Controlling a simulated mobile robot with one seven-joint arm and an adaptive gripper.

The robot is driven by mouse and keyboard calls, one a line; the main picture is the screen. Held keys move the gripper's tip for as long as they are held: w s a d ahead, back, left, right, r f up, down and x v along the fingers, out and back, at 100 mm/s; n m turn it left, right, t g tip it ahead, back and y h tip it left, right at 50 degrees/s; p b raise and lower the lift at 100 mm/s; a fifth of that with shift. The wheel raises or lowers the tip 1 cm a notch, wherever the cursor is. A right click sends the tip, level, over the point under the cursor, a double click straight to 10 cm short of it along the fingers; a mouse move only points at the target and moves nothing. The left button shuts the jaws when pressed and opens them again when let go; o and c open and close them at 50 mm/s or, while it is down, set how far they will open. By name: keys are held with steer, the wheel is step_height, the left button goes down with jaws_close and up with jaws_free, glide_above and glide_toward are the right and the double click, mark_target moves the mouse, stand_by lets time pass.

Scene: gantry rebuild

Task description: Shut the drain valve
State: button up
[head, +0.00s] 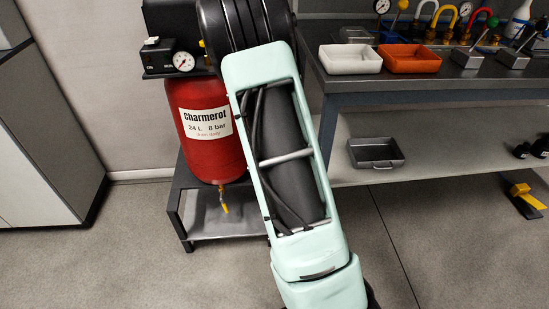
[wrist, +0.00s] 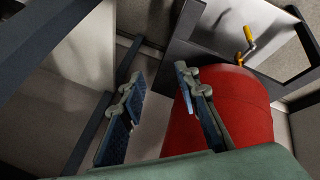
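The drain valve (head: 222,190) hangs under the bottom of a red tank (head: 199,115) labelled "Charmerof 24 L 8 bar". Its yellow lever (head: 225,207) points down, roughly in line with the small pipe. In the wrist view the valve's yellow lever (wrist: 248,34) shows at the upper right, beyond the end of the red tank (wrist: 235,95). My gripper (wrist: 161,74) is open and empty, its two fingers apart. The right finger overlaps the tank's edge in the picture; I cannot tell if they touch. The valve is clear of the fingers. The head view does not show my gripper.
The tank stands over a dark metal stand (head: 183,213) with a low shelf. A pressure gauge (head: 183,61) and switch box sit above it. A bench (head: 450,100) with trays is at right, a grey cabinet (head: 40,130) at left. Floor in front is clear.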

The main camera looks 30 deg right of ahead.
steer(key=shift+s+d+r, duration=0.15)
steer(key=shift+s+r, duration=0.1)
